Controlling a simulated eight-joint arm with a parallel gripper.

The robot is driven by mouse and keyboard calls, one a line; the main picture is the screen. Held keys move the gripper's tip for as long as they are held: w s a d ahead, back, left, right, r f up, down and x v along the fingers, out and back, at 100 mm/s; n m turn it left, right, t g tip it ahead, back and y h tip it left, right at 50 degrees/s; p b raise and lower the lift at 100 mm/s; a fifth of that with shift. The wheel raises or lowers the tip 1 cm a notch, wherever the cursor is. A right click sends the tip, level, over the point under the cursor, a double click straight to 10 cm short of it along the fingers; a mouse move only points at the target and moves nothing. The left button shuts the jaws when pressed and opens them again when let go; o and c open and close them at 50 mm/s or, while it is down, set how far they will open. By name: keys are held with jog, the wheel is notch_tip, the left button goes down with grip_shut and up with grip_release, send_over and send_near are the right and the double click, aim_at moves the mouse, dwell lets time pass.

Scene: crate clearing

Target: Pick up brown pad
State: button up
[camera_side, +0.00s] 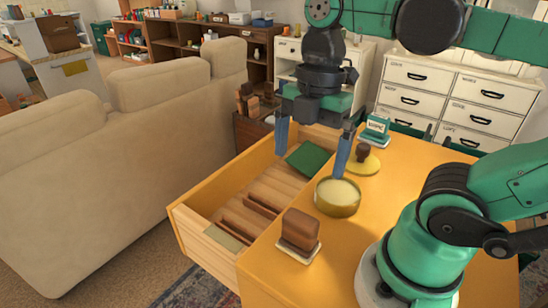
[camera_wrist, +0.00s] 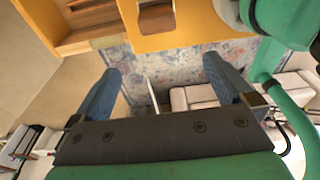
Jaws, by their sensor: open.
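A brown block (camera_side: 300,226) on a pale base sits at the front edge of the yellow worktop; it best fits the brown pad. A brown block (camera_wrist: 157,18) on the yellow top at the upper edge of the wrist view appears to be the same one. A flat olive-brown piece (camera_side: 228,236) also lies at the near end of the open drawer (camera_side: 195,238). My gripper (camera_side: 312,164) is open and empty, fingers pointing down, above the drawer's right side and behind the block. In the wrist view nothing is between its blue fingers (camera_wrist: 162,68).
A round yellow tin (camera_side: 337,197), a brown-handled stamp on a yellow disc (camera_side: 365,160) and a green stamp (camera_side: 376,128) stand on the worktop. A green pad (camera_side: 308,160) and wooden dividers (camera_side: 240,228) are in the drawer. A sofa (camera_side: 110,140) stands left.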

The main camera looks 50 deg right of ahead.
aim_at(301, 217)
notch_tip(301, 217, down, 10)
jog(key=shift+f, duration=0.1)
jog(key=shift+a+f, duration=0.2)
jog(key=shift+f, duration=1.15)
jog(key=shift+a+f, duration=0.15)
jog(key=shift+f, duration=1.15)
jog(key=c, duration=1.4)
jog(key=shift+o, duration=0.2)
jog(key=shift+r, duration=0.1)
